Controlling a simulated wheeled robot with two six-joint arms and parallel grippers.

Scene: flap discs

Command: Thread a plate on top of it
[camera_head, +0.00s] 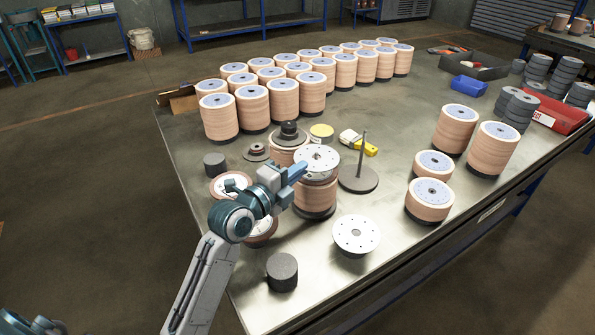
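A pale metal plate with small holes (318,153) lies at the top of a stack of tan flap discs (316,197), near the table's middle front. My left gripper (300,172) is at the near left edge of this plate; the view does not show whether its fingers close on it. A second pale plate (356,234) lies on the table to the right of and in front of the stack. A stand with a bare upright rod (363,152) and a round dark base (358,180) is right of the stack. My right gripper is not in view.
Rows of tan disc stacks (284,101) fill the back, and several more stand at the right (429,200). A dark cylinder (282,272) stands near the front edge. A red bin (559,113) is far right.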

